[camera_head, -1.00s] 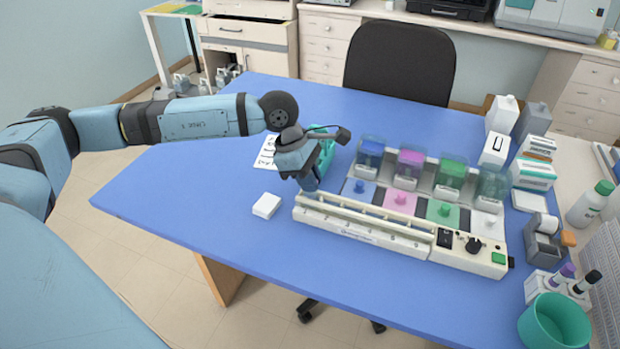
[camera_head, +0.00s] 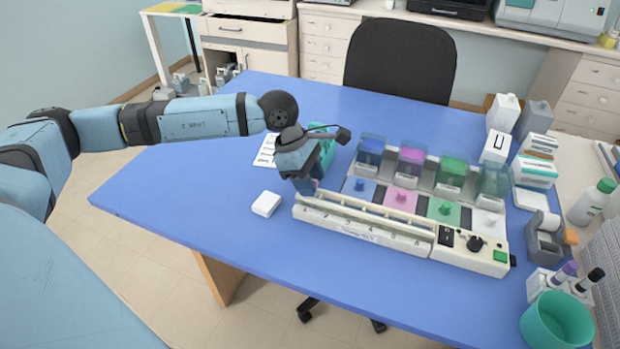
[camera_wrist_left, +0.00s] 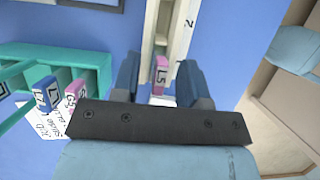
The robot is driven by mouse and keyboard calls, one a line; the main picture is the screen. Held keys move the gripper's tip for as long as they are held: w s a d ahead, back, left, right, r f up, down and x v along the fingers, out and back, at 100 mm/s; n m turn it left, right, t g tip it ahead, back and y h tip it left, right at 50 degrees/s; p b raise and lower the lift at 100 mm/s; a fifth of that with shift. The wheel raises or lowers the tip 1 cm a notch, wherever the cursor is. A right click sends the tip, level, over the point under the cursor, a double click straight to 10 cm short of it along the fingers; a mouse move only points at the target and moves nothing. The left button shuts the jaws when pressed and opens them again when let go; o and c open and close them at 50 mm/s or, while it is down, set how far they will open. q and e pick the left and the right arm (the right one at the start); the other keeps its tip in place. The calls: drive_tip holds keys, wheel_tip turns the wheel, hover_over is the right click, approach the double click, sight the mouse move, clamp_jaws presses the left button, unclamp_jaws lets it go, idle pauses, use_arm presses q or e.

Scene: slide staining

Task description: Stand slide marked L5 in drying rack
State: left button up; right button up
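The pink-ended slide marked L5 (camera_wrist_left: 160,74) shows in the left wrist view between the two fingers of my left gripper (camera_wrist_left: 157,68). The fingers are apart, with gaps on both sides of the slide. The slide is at the end of the cream staining bar (camera_wrist_left: 180,32) near number 1; how deep it sits is hidden. In the head view my left gripper (camera_head: 308,186) is low over the left end of this bar (camera_head: 362,233). The teal drying rack (camera_wrist_left: 88,58) is left in the wrist view, with blue and pink labelled slides beside its front; in the head view the rack (camera_head: 325,146) is partly behind my gripper.
A white block (camera_head: 266,204) lies left of the bar. Coloured staining jars (camera_head: 410,165) and their pads stand behind the bar. A paper sheet (camera_head: 265,151) lies by the rack. A teal cup (camera_head: 556,322) stands at the right front. The left of the blue table is clear.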

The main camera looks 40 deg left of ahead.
use_arm(q)
drive_tip(key=v, duration=1.4)
drive_tip(key=shift+f, duration=0.15)
idle(0.4)
